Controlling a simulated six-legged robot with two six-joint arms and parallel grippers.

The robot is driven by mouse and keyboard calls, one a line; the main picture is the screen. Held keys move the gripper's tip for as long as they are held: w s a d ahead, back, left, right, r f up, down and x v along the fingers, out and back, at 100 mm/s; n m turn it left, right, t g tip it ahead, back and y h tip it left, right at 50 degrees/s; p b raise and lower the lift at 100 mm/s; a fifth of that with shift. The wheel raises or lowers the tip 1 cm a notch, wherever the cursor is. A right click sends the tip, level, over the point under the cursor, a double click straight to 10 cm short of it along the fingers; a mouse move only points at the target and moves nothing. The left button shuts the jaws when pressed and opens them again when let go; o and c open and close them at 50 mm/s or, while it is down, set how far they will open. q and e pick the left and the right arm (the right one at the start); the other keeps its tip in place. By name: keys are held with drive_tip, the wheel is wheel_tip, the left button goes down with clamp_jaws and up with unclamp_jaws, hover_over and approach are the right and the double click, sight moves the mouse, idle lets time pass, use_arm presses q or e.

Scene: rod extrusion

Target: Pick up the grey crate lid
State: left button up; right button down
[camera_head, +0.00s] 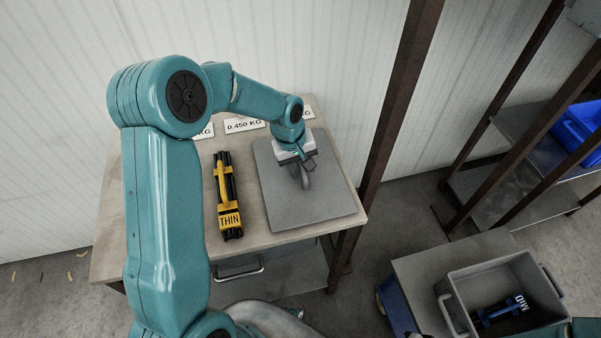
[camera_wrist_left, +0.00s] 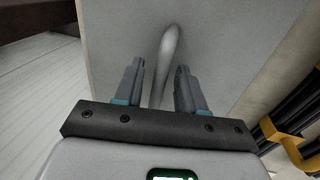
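The grey crate lid (camera_head: 310,205) lies flat on the wooden table, right of the bundle labelled THIN. Its curved grey handle (camera_head: 306,180) stands up from the middle of the plate. My left gripper (camera_head: 300,162) points down over the lid at the handle. In the left wrist view, my left gripper (camera_wrist_left: 158,88) has its two fingers apart, with the handle (camera_wrist_left: 168,60) between them and clear space on both sides. The lid (camera_wrist_left: 235,45) fills most of that view behind the fingers. My right gripper is not seen.
The THIN bundle (camera_head: 228,195) of black rods with yellow holders lies left of the lid. Weight signs, one reading 0.450 KG (camera_head: 244,125), stand at the table's back. An open grey crate (camera_head: 470,275) holding a blue MID bundle (camera_head: 500,310) stands lower right. A dark post (camera_head: 395,110) rises behind the table.

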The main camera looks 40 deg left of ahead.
use_arm(q)
drive_tip(key=shift+w+f, duration=0.1)
drive_tip(key=shift+f, duration=0.2)
drive_tip(key=shift+r, duration=0.1)
clamp_jaws()
drive_tip(key=shift+r, duration=0.1)
